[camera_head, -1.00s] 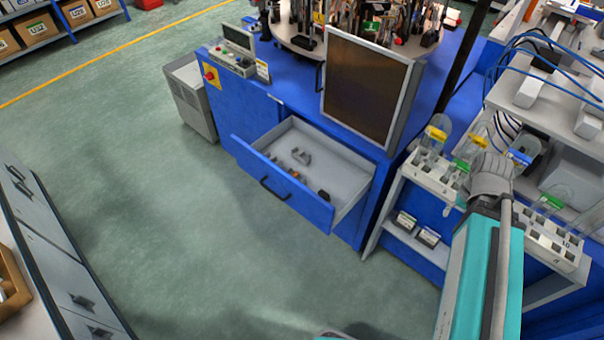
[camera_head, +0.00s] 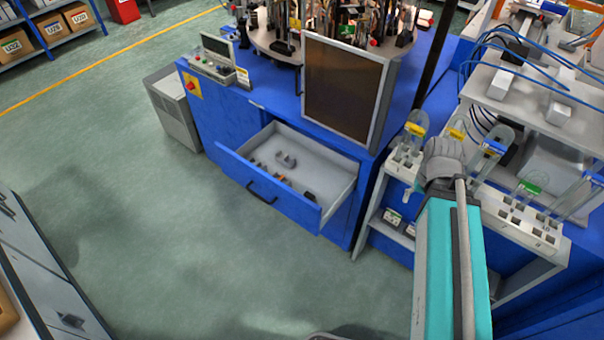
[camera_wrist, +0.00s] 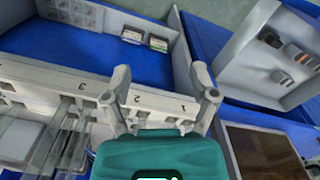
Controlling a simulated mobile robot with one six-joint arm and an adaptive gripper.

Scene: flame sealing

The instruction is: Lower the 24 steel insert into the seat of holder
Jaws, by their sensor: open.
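My gripper (camera_head: 443,165) is over the front edge of a white rack (camera_head: 545,240), right of the open drawer. In the wrist view my gripper (camera_wrist: 161,92) has its two fingers spread apart with nothing between them. Rack slots marked 1, 2 and 3 (camera_wrist: 70,84) lie under and left of the fingers. I cannot make out a steel insert marked 24, nor tell which thing is its holder. A grey U-shaped part (camera_head: 286,159) and several small dark and orange parts (camera_head: 268,173) lie in the drawer.
The blue-fronted drawer (camera_head: 330,205) sticks out from the blue machine cabinet. A dark panel (camera_head: 345,95) stands above it. Small labelled boxes (camera_wrist: 158,43) sit on a lower shelf. The green floor in front is clear.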

